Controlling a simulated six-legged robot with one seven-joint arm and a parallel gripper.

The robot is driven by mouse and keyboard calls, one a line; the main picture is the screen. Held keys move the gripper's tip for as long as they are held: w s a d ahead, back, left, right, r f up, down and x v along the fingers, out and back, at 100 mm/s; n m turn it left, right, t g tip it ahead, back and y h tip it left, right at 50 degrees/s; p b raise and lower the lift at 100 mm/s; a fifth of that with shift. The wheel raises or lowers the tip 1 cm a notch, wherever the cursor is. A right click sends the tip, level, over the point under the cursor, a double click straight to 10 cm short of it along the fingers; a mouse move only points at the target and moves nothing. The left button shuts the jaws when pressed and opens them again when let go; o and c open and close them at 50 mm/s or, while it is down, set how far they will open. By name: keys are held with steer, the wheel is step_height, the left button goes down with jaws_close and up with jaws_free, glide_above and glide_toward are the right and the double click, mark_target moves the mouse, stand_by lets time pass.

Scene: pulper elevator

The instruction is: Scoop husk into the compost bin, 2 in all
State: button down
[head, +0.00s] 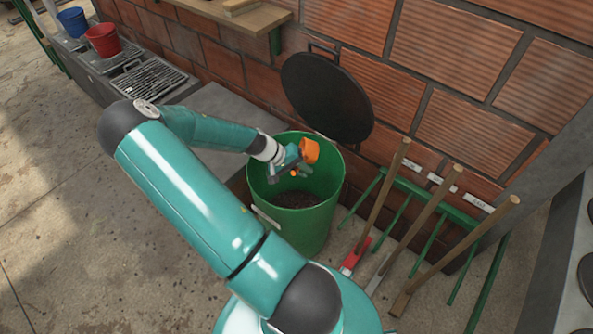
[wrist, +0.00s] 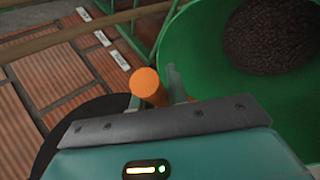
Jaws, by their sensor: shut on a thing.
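The green compost bin (head: 290,222) stands by the brick wall, with its round black lid (head: 328,97) open behind it. Dark brown husk-like material (head: 297,199) lies in the bottom of the bin; it also shows in the wrist view (wrist: 270,37). My gripper (head: 291,166) is over the bin's mouth, shut on an orange scoop (head: 309,150). In the wrist view the scoop's round orange handle end (wrist: 147,85) shows between the fingers. The inside of the scoop is hidden, so I cannot tell whether it holds husk.
Long-handled tools (head: 425,230) lean on a green rack (head: 430,198) right of the bin. A grey ledge (head: 222,112) is left of it. Red (head: 103,40) and blue (head: 72,22) buckets and a metal grate (head: 149,84) stand at the far left. Floor at left is clear.

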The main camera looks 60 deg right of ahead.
steer(key=s+d+f+t+y, duration=0.4)
steer(key=s+f+t+y, duration=0.1)
steer(key=t, duration=0.7)
steer(key=shift+s+t+y, duration=0.3)
steer(key=shift+s+y, duration=0.3)
steer(key=shift+y, duration=0.8)
stand_by(0.3)
